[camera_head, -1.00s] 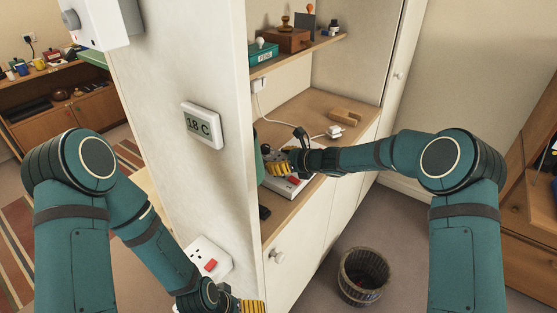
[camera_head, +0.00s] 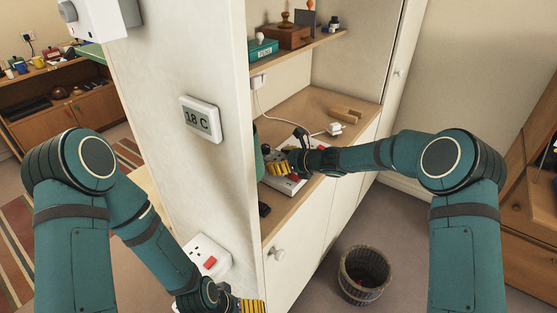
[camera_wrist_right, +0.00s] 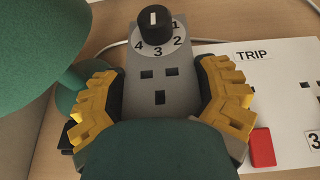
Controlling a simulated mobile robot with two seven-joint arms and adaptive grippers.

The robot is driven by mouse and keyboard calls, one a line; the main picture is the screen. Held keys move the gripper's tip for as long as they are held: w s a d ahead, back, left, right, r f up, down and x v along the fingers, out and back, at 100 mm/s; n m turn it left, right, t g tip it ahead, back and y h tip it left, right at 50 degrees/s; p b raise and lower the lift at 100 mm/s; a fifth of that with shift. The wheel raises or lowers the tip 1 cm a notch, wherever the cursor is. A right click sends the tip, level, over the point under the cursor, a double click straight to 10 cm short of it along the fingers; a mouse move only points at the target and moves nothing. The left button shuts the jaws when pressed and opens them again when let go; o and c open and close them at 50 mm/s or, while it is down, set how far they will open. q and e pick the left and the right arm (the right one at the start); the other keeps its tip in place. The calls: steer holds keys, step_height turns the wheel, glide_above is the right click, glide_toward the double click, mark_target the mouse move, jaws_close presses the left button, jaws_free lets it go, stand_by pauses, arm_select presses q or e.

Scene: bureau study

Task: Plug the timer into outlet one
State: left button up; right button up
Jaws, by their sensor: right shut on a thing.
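The timer (camera_wrist_right: 158,85) is a grey block with a black knob, a dial numbered 1 to 4 and socket holes on its face. My right gripper (camera_head: 278,169) is shut on it; in the right wrist view the yellow fingers (camera_wrist_right: 160,98) press both sides. The timer is over the left end of a white power strip (camera_wrist_right: 290,85), which also shows in the head view (camera_head: 290,187). Outlet one is not visible; I cannot tell whether the timer's pins are in it. My left gripper (camera_head: 250,306) is at the bottom edge, partly cut off.
A red switch (camera_wrist_right: 262,148) and a TRIP label (camera_wrist_right: 254,56) are on the strip, close to the right finger. A green rounded object (camera_wrist_right: 45,60) stands close on the left. A white plug (camera_head: 334,129) and wooden block (camera_head: 346,115) lie farther back. The cabinet side panel (camera_head: 200,170) stands left.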

steer(key=shift+f, duration=0.25)
steer(key=o, duration=1.3)
steer(key=shift+r+p, duration=2.65)
steer(key=shift+r, duration=0.95)
steer(key=shift+f, duration=0.1)
